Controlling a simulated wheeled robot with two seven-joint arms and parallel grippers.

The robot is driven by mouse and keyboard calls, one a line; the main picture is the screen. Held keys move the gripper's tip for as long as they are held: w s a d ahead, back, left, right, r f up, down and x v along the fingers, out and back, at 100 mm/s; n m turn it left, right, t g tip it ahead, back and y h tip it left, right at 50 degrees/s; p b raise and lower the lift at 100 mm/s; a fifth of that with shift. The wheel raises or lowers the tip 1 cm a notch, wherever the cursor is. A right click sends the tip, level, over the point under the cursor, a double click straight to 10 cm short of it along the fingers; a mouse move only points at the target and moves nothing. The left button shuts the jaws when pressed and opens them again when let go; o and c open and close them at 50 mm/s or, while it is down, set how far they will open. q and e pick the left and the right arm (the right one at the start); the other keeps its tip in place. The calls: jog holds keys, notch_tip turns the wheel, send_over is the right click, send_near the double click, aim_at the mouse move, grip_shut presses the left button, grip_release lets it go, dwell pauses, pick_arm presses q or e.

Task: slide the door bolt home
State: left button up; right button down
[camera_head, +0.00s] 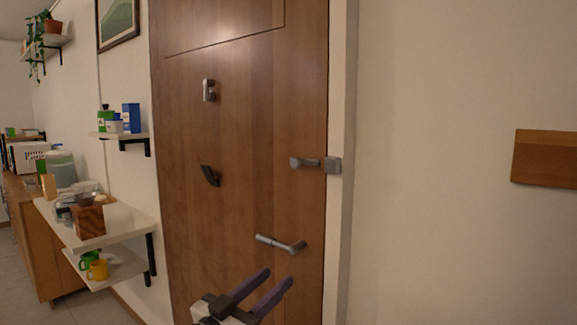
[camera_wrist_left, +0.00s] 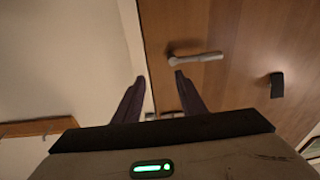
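The door bolt (camera_head: 305,163) is a grey metal rod with a knob at its left end, mounted near the right edge of the brown wooden door (camera_head: 245,130). A square grey keeper (camera_head: 333,165) sits to its right on the door frame. The rod reaches close to the keeper; whether it enters it I cannot tell. My left gripper (camera_head: 278,278) is open and empty, below the bolt and just below the lever handle in the head view. In the left wrist view its two dark fingers (camera_wrist_left: 158,78) stand apart, with a partly hidden grey piece between them. My right gripper is out of view.
The lever handle (camera_head: 280,243) sticks out below the bolt. A dark pull (camera_head: 210,176) and a grey fitting (camera_head: 208,90) are on the door. Shelves with jars and mugs (camera_head: 98,270) stand left. A wooden board (camera_head: 545,158) is on the right wall; the wall between is bare.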

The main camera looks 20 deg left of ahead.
aim_at(294, 164)
pick_arm(q)
notch_tip(294, 164, up, 17)
jog(key=w+a+m+t+h, duration=0.1)
jog(key=w+a+t+h, duration=0.1)
jog(key=a, duration=0.1)
jog(key=x, duration=0.3)
jog(key=p+x, duration=0.1)
jog(key=x, duration=0.2)
jog(key=r+p+x, duration=0.1)
jog(key=x, duration=0.2)
jog(key=shift+s+d+r, duration=0.1)
jog(key=shift+s+d, duration=0.1)
jog(key=shift+s, duration=0.15)
jog(key=shift+w+d+r+p, duration=0.2)
jog(key=shift+w+p, duration=0.1)
jog(key=shift+w, duration=0.25)
